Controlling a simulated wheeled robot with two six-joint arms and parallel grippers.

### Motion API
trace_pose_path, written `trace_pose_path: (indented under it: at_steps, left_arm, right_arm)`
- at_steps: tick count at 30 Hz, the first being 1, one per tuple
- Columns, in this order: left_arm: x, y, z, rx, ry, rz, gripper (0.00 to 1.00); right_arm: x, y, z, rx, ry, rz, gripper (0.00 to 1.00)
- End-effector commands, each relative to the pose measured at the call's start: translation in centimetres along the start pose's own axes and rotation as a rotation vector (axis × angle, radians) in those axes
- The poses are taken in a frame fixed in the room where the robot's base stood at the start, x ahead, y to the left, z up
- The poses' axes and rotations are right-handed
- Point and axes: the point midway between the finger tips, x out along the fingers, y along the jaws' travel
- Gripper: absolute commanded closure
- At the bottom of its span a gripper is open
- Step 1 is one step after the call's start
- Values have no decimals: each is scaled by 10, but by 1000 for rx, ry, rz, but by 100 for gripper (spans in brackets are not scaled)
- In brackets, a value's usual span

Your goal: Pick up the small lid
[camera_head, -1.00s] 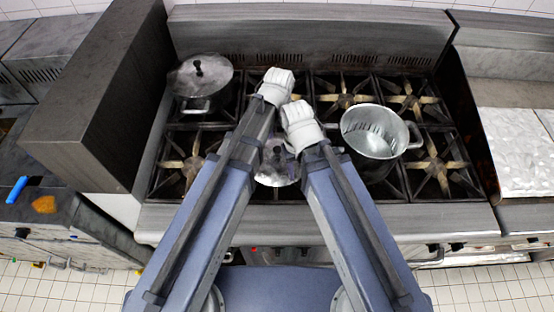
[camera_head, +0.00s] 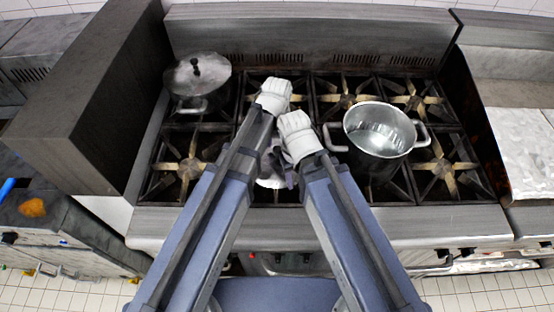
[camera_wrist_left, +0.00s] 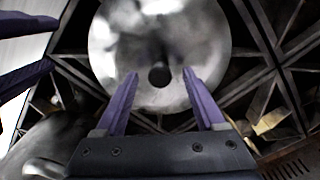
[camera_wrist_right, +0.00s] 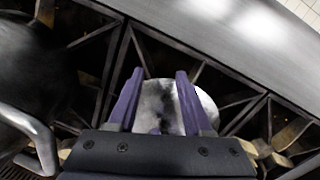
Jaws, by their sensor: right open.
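The small lid (camera_head: 270,183) is a round metal disc on the front of the stove, mostly hidden by my arms in the head view. In the left wrist view the lid (camera_wrist_left: 205,40) faces me with its dark round knob (camera_wrist_left: 159,75). My left gripper (camera_wrist_left: 161,73) is open above the lid, its fingertips on either side of the knob in the picture; contact cannot be told. My right gripper (camera_wrist_right: 158,73) is open and empty, and the lid (camera_wrist_right: 203,105) shows beyond its fingers. The right fingers also show at the left edge of the left wrist view.
An open metal pot (camera_head: 378,130) with two handles stands on the right of the stove (camera_head: 440,212). A pot with a larger lid (camera_head: 198,74) stands at the back left. Bare burner grates lie between and around them. A dark box-like block (camera_head: 75,110) rises left of the stove.

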Motion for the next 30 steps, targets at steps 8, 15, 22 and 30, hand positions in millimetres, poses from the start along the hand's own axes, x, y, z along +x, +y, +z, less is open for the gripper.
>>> trace_pose_path:
  at_steps: [8,15,22,30]
  left_arm:
    - [0,0,0,0,0,0,59]
    - [0,0,0,0,0,0,86]
    - [0,0,0,0,0,0,100]
    - [0,0,0,0,0,0,100]
  right_arm:
    - [0,0,0,0,0,0,50]
    - [0,0,0,0,0,0,50]
    - [0,0,0,0,0,0,50]
    - [0,0,0,0,0,0,50]
